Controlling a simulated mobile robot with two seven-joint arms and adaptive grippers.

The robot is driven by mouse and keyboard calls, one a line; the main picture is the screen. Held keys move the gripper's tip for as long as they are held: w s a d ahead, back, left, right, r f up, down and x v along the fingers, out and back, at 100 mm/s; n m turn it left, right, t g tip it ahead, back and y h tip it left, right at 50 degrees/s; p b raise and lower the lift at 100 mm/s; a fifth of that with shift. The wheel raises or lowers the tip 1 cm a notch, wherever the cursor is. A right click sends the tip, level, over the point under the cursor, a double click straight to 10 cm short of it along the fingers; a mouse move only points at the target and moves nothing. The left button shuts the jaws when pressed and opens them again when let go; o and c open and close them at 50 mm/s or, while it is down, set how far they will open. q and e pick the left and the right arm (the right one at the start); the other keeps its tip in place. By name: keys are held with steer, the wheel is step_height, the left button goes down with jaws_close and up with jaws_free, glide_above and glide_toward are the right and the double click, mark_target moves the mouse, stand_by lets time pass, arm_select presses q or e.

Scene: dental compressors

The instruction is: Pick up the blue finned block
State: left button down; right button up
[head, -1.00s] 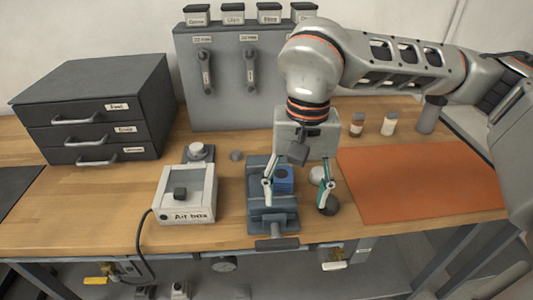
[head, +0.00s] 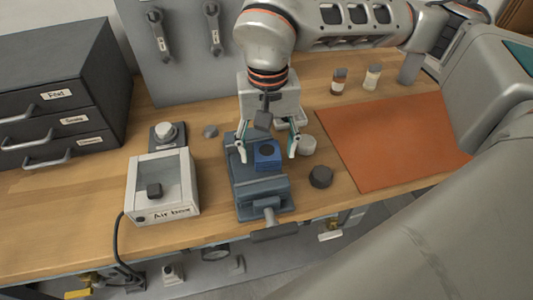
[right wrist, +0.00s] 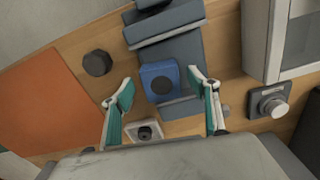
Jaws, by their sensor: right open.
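The blue finned block (head: 267,155) sits in the grey vise (head: 262,190) on the wooden bench. It has a dark round spot on top. In the right wrist view the block (right wrist: 160,82) lies ahead of and between the two fingertips. My right gripper (head: 268,147) is open, pointing down, with one finger on each side of the block in the head view. In the right wrist view its fingers (right wrist: 163,92) look apart from the block. Whether they are level with it is hard to tell. My left gripper does not show.
A white air box (head: 162,188) with a cable stands left of the vise. A dark knob-like piece (head: 320,176) and a pale round piece (head: 306,145) lie to its right. An orange mat (head: 390,140) and two small bottles are further right; dark drawers (head: 60,100) stand left.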

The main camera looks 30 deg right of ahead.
steer(key=shift+f, duration=0.9)
steer(key=shift+c, duration=0.4)
steer(key=c, duration=1.3)
steer(key=shift+r, duration=0.1)
